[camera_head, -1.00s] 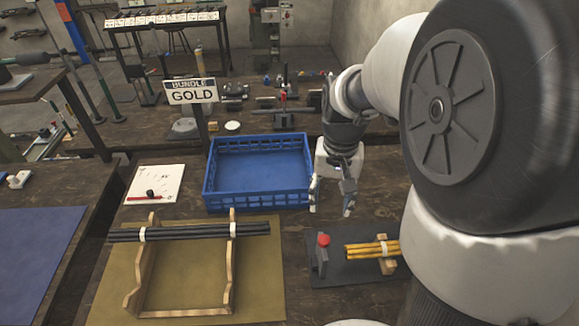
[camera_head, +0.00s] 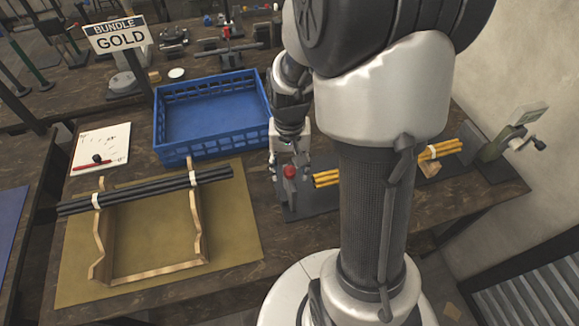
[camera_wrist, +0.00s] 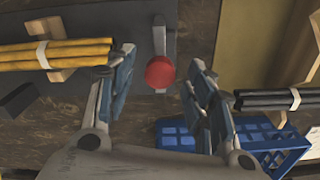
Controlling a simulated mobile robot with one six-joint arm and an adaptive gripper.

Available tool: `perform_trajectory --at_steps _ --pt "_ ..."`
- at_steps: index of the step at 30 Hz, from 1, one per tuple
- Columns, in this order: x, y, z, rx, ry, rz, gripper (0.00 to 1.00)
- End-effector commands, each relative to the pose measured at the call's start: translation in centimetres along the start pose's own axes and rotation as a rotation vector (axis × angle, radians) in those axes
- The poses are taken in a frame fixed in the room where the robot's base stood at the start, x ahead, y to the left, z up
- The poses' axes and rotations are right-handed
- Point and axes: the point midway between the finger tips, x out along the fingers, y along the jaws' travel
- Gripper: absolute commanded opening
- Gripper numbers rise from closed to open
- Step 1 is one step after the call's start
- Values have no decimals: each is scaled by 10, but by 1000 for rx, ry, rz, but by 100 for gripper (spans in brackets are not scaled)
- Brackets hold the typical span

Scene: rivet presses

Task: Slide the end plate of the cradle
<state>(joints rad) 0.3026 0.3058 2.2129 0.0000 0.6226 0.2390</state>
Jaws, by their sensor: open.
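The cradle's end plate (camera_head: 289,192) is a grey upright piece with a red knob (camera_head: 290,171), at the left end of a dark base. Yellow rods (camera_head: 327,178) lie to its right, partly hidden behind my arm. My gripper (camera_head: 288,152) is just behind the knob in the head view. In the wrist view my gripper (camera_wrist: 162,58) is open, with one finger on each side of the red knob (camera_wrist: 160,72) and a gap to both. The yellow rods (camera_wrist: 55,54) rest on a wooden support there. I cannot tell how deep the fingers reach.
A blue crate (camera_head: 157,141) stands left of my gripper. Dark rods (camera_head: 145,190) lie on a wooden rack (camera_head: 150,272) on the olive mat, left of the end plate. A BUNDLE GOLD sign (camera_head: 120,37) stands behind. A crank device (camera_head: 510,140) is at the far right.

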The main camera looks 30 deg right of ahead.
Motion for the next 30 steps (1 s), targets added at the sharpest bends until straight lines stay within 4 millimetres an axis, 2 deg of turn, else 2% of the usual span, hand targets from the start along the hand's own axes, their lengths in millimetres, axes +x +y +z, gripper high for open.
perform_trajectory --at_steps 5,27,30 --pt "0 0 0 0 0 0 49" --pt "-1 0 0 0 0 0 0" --pt "-1 0 0 0 0 0 0"
